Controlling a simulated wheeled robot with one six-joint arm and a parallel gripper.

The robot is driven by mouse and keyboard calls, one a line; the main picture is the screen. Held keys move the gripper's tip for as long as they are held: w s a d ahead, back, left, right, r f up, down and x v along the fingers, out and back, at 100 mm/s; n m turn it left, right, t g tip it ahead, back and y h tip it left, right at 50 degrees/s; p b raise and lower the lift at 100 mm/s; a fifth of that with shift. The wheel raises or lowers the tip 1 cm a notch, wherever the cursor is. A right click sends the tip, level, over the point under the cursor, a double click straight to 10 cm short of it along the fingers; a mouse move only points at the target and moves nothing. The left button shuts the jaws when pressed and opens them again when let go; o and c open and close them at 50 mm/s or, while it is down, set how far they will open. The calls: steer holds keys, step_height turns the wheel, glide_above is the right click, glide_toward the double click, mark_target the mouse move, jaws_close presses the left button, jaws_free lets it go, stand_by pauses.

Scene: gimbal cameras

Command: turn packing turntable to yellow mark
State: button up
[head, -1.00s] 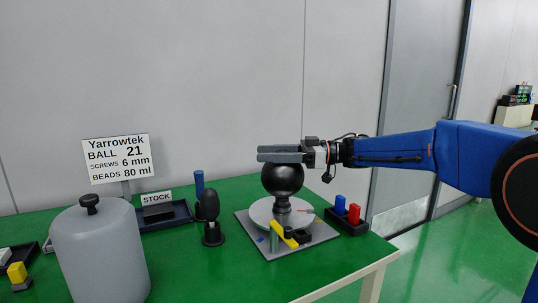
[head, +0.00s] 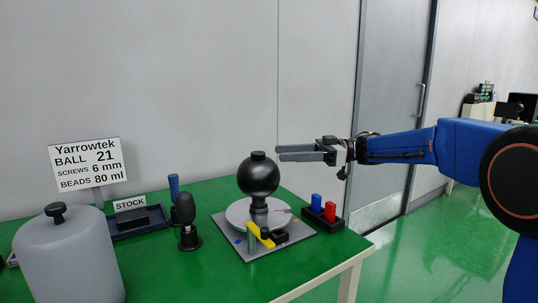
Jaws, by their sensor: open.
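The packing turntable is a light grey disc (head: 238,213) on a square grey base plate (head: 303,238) near the table's right end. A black ball with a short cap (head: 258,175) stands on a black neck at the disc's middle. A yellow bar (head: 255,232) lies at the disc's front edge, beside a small upright post and a black block (head: 279,236). A small yellow mark (head: 295,221) shows at the right, a blue mark (head: 239,241) at the left front, and a thin red pointer (head: 283,211) on the disc. My gripper (head: 278,153) is open and empty, above and right of the ball.
A black holder with blue and red blocks (head: 330,212) stands right of the turntable. A dark egg-shaped tool (head: 185,208), a stock tray (head: 155,226), a sign (head: 88,163) and a large grey canister (head: 68,262) stand to the left. The green table (head: 215,275) is clear in front.

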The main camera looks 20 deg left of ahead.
steer(key=shift+v, duration=2.4)
